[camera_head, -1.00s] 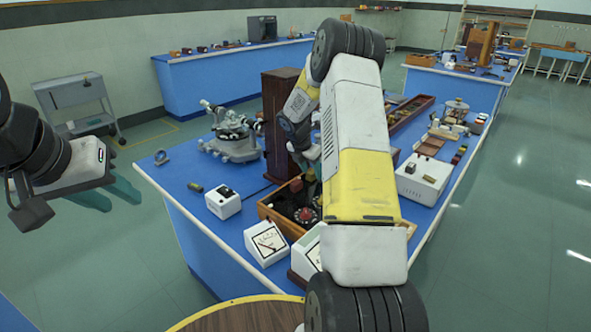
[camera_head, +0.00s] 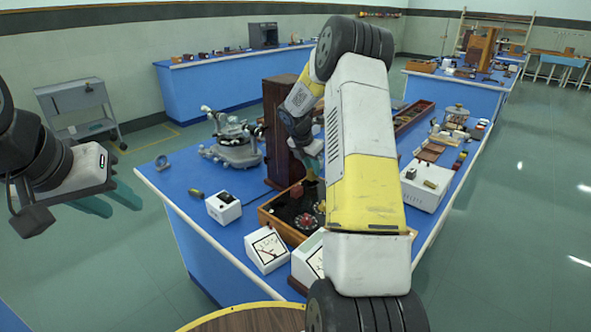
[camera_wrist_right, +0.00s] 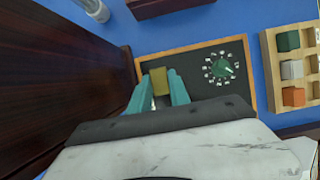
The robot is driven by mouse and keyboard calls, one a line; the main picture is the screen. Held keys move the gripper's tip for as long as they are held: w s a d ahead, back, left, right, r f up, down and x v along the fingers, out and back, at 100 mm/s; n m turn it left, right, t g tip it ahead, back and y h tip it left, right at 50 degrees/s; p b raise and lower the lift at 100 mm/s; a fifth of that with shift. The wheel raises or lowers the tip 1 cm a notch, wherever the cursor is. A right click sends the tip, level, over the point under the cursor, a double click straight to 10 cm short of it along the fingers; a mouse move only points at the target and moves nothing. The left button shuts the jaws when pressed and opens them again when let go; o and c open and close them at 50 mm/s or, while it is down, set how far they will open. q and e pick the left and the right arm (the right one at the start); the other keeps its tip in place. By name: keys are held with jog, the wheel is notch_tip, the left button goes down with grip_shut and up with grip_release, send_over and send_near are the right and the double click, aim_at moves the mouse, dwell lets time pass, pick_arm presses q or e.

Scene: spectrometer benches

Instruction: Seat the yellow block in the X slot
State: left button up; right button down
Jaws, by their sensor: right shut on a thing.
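In the right wrist view, my right gripper (camera_wrist_right: 158,90) is shut on a dull yellow block (camera_wrist_right: 161,80), held between its teal fingertips over the black panel of a wooden-framed box (camera_wrist_right: 196,48). I cannot tell how far above the panel the block is. In the head view, this open-topped box (camera_head: 268,219) stands on the blue bench, and my right gripper (camera_head: 314,166) is partly hidden behind my own right arm; the block is not clear there. No slot marked X can be made out. My left gripper (camera_head: 112,198) is open and empty, off the bench at left.
A dark wooden cabinet (camera_wrist_right: 75,65) stands close beside my right gripper. A wooden tray (camera_wrist_right: 272,72) with green, white and orange blocks lies to the right. Two white meters (camera_head: 266,250) (camera_head: 307,260) and a white box (camera_head: 223,207) stand near the bench's front.

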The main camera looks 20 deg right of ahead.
jog(key=shift+r, duration=4.65)
jog(key=s+a+f, duration=0.3)
jog(key=s+a, duration=0.1)
jog(key=a, duration=0.3)
jog(key=s+a+f, duration=0.3)
jog(key=s+a, duration=0.2)
jog(key=a, duration=0.3)
jog(key=shift+w+d+f, duration=0.1)
jog(key=shift+f, duration=1.55)
jog(key=shift+w+d+f, duration=0.1)
jog(key=shift+f, duration=1.55)
jog(key=c, duration=1.1)
grip_release()
jog(key=shift+c, duration=0.2)
jog(key=v, duration=0.7)
jog(key=shift+a+r, duration=0.15)
jog(key=shift+r, duration=0.25)
